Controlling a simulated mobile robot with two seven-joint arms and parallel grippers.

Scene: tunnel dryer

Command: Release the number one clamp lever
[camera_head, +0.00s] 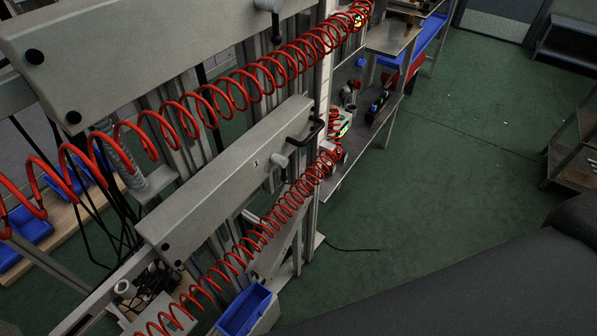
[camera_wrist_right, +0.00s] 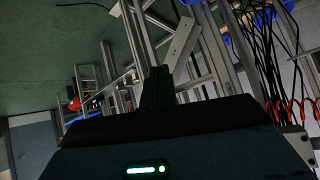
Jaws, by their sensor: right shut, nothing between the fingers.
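In the head view, a long grey beam (camera_head: 215,190) carries a small "1" mark near its right end. Beside that mark is the number one clamp lever (camera_head: 279,162), a light grey knob with a dark stem hanging below it. A black bent handle (camera_head: 308,131) sits at the beam's right end, above the lever. My right gripper (camera_wrist_right: 158,80) shows in the right wrist view with its dark fingers together and empty. It points toward metal frames, and I cannot make out the lever there.
Red coiled hoses (camera_head: 287,66) cross in front of the beams. A second grey beam (camera_head: 130,50) with a similar lever (camera_head: 268,5) is above. A blue bin (camera_head: 243,309) stands below. The green floor (camera_head: 430,150) at right is open, with a shelf (camera_head: 577,150) at the far right.

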